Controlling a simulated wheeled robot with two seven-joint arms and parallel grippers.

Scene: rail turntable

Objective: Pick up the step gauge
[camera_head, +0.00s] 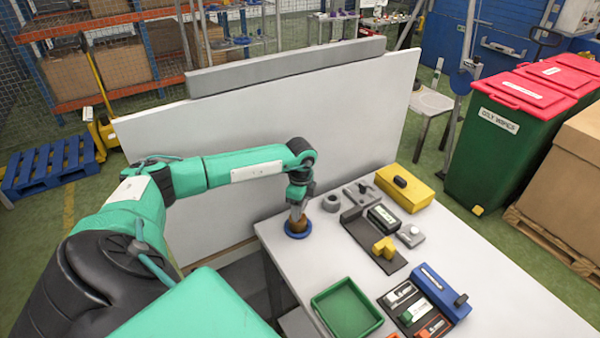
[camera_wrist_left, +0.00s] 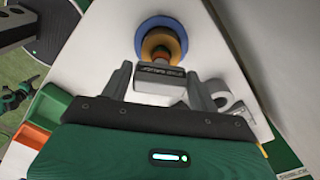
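The step gauge looks like a stack with a wide blue ring base (camera_head: 297,232), an orange-brown tier above it and a grey labelled top block; its label is too blurred to read surely. In the left wrist view the grey block (camera_wrist_left: 160,82) lies between the fingers, with the blue and yellow rings beyond. My left gripper (camera_head: 298,208) points down directly over the stack near the table's left edge. Its fingers (camera_wrist_left: 162,88) stand apart beside the block, with a thin gap at the left finger; contact on the right is unclear. My right gripper is out of view.
A grey ring (camera_head: 331,203) stands close right of the stack. A yellow case (camera_head: 405,187), a dark tray with a yellow block (camera_head: 384,247), a green bin (camera_head: 346,309) and a blue block (camera_head: 440,292) fill the right side. A white panel (camera_head: 280,130) rises behind.

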